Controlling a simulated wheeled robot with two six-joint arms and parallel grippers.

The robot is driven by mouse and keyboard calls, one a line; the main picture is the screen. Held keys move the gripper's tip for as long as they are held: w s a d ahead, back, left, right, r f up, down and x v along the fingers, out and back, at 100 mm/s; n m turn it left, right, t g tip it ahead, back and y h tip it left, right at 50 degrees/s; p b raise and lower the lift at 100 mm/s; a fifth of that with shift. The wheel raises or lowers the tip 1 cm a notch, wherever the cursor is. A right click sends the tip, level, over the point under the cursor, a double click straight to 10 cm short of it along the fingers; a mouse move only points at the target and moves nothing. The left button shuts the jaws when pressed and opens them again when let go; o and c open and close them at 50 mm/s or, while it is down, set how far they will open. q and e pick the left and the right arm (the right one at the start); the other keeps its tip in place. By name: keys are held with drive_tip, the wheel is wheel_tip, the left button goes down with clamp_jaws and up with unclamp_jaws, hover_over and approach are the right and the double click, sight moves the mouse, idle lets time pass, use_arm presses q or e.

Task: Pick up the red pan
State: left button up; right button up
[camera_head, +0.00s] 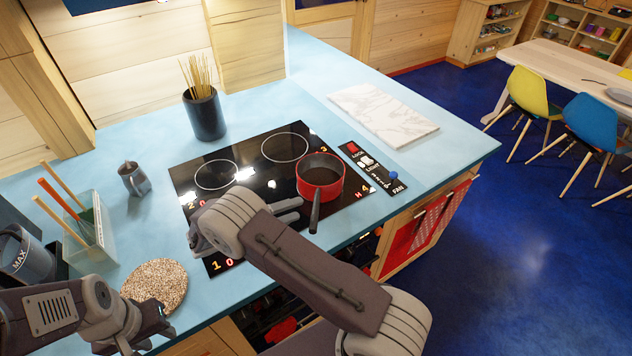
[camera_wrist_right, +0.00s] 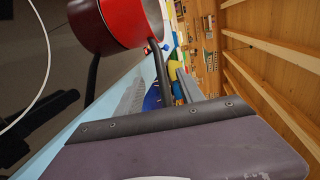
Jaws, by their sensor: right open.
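The red pan (camera_head: 321,177) stands upright on the front right burner of the black cooktop (camera_head: 262,150). Its dark handle (camera_head: 315,213) points toward the front edge of the counter.
A control panel (camera_head: 372,167) and a marble board (camera_head: 383,114) lie right of the pan. A dark holder with sticks (camera_head: 205,114) stands behind the cooktop.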

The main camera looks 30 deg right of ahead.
sight(316, 197)
drive_tip(key=p+x, duration=0.3)
drive_tip(key=x, duration=0.5)
drive_tip(key=shift+w+r, duration=0.1)
drive_tip(key=shift+w, duration=0.1)
drive_tip(key=shift+d+f, duration=0.25)
drive_tip(key=shift+d, duration=0.25)
drive_tip(key=shift+a, duration=0.15)
clamp_jaws()
idle(0.4)
drive_tip(key=shift+r, duration=0.2)
drive_tip(key=shift+w, duration=0.15)
